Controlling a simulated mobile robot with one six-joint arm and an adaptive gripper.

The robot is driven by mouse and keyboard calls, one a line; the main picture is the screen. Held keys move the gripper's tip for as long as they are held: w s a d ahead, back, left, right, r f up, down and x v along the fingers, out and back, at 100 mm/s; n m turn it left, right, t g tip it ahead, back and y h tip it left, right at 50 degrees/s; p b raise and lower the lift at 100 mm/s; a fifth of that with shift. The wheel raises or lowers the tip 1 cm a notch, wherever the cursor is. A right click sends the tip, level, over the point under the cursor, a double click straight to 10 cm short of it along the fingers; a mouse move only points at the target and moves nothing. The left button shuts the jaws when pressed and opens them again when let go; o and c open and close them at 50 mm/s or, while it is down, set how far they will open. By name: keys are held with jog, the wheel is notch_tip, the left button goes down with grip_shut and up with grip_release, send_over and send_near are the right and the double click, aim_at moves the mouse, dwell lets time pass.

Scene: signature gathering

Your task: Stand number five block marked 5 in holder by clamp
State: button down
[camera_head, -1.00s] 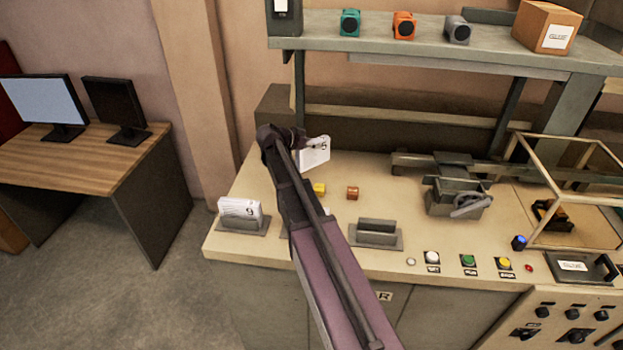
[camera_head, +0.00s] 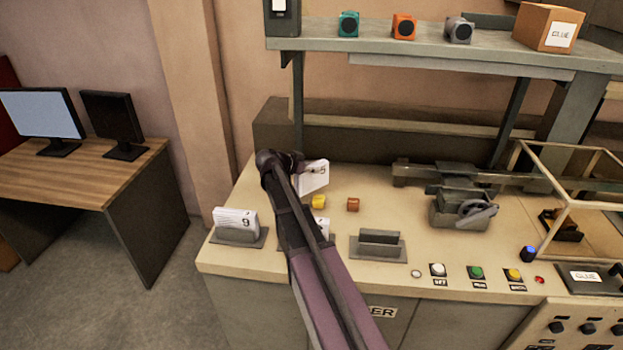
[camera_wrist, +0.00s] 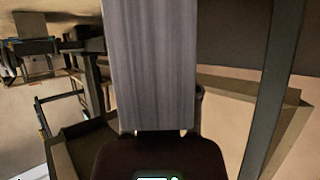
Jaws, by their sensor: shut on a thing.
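The white block marked 5 (camera_head: 315,177) is held tilted above the back left of the bench, behind the small cubes. My gripper (camera_head: 298,165) is shut on it, and my arm hides part of the grip. In the wrist view the block's pages (camera_wrist: 150,65) fill the upper middle, above my gripper (camera_wrist: 160,133). The holder by the clamp (camera_head: 378,250) is a grey slotted stand with nothing white in it. It stands at the front of the bench, left of the grey clamp (camera_head: 460,206).
A white block marked 9 (camera_head: 236,222) stands in the left holder (camera_head: 238,238). Another white block (camera_head: 321,226) is partly hidden behind my arm. Yellow (camera_head: 319,202) and orange (camera_head: 353,204) cubes lie on the bench (camera_head: 390,192). A shelf (camera_head: 440,48) overhangs the back.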

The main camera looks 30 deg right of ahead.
aim_at(311, 177)
jog(key=shift+f+b, duration=1.9)
jog(key=shift+f, duration=0.15)
jog(key=shift+c, duration=1.6)
grip_release()
